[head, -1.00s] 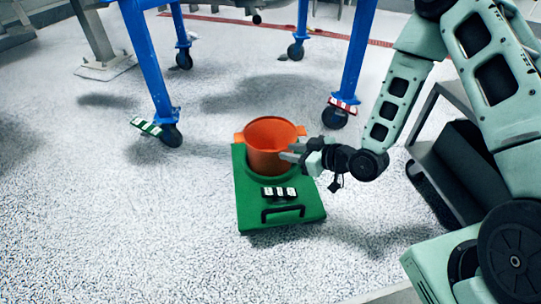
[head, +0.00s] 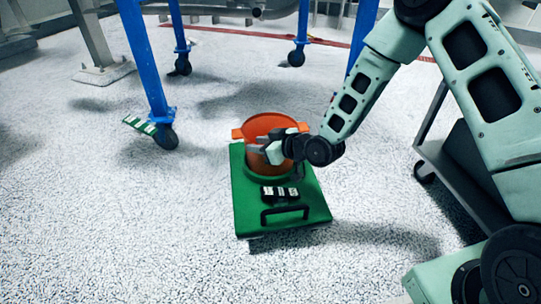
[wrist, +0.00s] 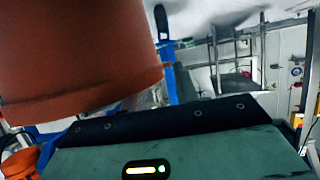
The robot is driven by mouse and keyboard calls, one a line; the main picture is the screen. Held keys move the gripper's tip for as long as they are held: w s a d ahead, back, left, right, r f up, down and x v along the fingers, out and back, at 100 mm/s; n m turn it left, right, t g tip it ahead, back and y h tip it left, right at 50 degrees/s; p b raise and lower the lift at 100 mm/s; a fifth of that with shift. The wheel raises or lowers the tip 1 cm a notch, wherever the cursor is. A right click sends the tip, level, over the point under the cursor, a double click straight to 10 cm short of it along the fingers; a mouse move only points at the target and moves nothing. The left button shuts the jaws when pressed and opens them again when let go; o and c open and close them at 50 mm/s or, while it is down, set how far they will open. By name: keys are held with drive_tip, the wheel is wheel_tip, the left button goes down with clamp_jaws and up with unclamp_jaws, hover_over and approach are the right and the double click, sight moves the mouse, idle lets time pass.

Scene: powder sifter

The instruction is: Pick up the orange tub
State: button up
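The orange tub (head: 259,168) stands upright on a green platform (head: 249,212) on the floor, with a tab at each side of its rim. My gripper (head: 257,145) is at the near right side of the tub, over its wall in the head view, fingers pointing left. The fingers look apart, with orange showing between them. Whether they touch the tub cannot be told. In the wrist view the tub (wrist: 75,50) fills the upper left, close to the camera, above my green gripper body. The fingertips do not show in that view.
The platform has a black handle (head: 285,211) and a small black-and-white block (head: 279,192) at its near end. A blue frame leg (head: 144,62) on a caster stands behind left. A grey cart (head: 452,180) is at the right. The floor at left is clear.

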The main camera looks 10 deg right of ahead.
drive_tip(key=shift+w+a, duration=0.25)
drive_tip(key=shift+w, duration=0.05)
drive_tip(key=shift+f, duration=0.1)
clamp_jaws()
drive_tip(key=shift+s+d+f, duration=0.1)
idle(1.1)
